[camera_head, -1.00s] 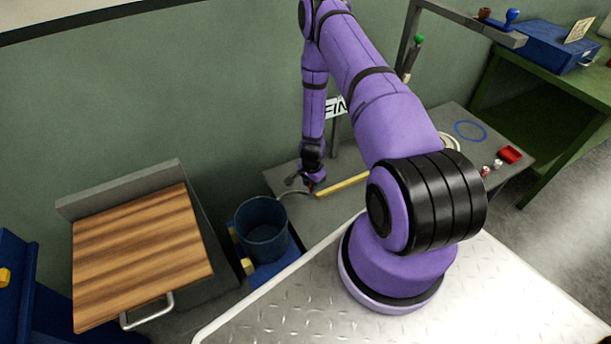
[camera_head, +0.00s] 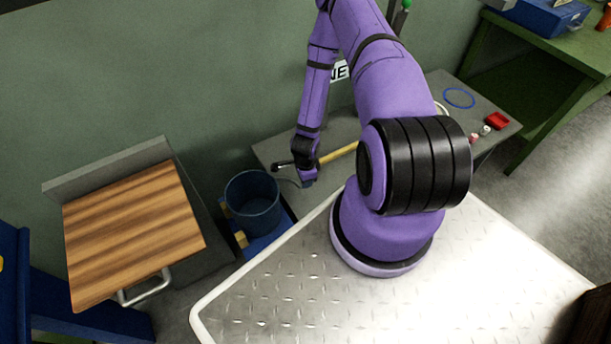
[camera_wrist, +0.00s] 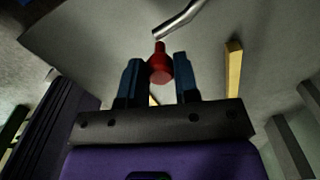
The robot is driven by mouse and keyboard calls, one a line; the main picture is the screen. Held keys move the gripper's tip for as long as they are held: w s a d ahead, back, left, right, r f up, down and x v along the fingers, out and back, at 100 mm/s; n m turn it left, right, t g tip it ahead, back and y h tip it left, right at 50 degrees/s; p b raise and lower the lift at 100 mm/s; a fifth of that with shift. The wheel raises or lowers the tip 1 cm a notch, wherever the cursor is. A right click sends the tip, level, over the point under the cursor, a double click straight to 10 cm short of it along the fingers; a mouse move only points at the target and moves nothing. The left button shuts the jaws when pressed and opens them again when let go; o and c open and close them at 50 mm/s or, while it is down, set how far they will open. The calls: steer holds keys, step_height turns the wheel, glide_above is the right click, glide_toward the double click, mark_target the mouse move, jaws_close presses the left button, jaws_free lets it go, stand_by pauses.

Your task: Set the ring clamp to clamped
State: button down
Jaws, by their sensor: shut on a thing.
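My gripper (camera_wrist: 160,78) is shut around a red knob (camera_wrist: 159,66) in the wrist view, with a blue finger on each side of it. The knob sits on the end of a bent metal rod (camera_wrist: 180,20) that runs up to the right. In the head view my gripper (camera_head: 306,181) is low over the grey bench, right of the open dark blue bucket (camera_head: 252,208). The knob is hidden there by my gripper. I cannot make out the clamp's ring, or whether it is clamped.
A yellow bar (camera_head: 339,153) lies on the grey bench (camera_head: 431,146) close to my gripper. A wooden board (camera_head: 130,232) is at left. A green table (camera_head: 551,61) stands at right.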

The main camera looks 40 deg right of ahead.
stand_by(0.3)
steer(key=c, duration=0.8)
jaws_free()
steer(key=shift+c, duration=0.2)
step_height(320, 180, up, 11)
steer(key=shift+f, duration=0.1)
